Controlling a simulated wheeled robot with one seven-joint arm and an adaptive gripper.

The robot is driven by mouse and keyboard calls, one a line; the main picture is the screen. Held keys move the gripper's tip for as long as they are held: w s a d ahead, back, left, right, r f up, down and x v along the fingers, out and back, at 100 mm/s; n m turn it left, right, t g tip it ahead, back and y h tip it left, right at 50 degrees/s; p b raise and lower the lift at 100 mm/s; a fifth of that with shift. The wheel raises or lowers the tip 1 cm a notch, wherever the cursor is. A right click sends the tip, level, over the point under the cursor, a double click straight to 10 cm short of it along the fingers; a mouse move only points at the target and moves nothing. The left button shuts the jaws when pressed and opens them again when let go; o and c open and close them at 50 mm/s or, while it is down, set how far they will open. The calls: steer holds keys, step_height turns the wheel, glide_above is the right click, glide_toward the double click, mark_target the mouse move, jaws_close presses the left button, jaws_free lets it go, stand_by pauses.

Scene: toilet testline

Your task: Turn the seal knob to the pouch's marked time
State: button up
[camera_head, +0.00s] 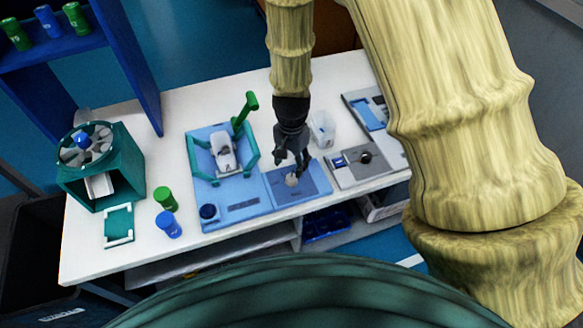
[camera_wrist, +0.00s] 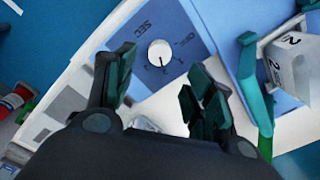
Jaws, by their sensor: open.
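The white seal knob (camera_head: 291,180) sits on the dark blue dial panel at the right of the light blue sealing station. In the wrist view the knob (camera_wrist: 160,52) has "SEC", "OFF" and small numerals around it; its exact setting is too small to read surely. The white pouch (camera_head: 222,150) stands in the station's green frame, and in the wrist view the pouch (camera_wrist: 293,68) shows "2 SEC". My gripper (camera_head: 293,160) is just above the knob. In the wrist view my gripper (camera_wrist: 160,88) is open and empty, its fingers apart with the knob beyond them.
The station's green frame (camera_wrist: 262,90) and green lever (camera_head: 245,110) stand left of my gripper in the head view. A grey device (camera_head: 360,165) and a clear container (camera_head: 322,130) are at right. Green (camera_head: 165,198) and blue (camera_head: 168,225) canisters and a fan box (camera_head: 120,170) are at left.

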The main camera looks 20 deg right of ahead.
steer(key=shift+r, duration=2.2)
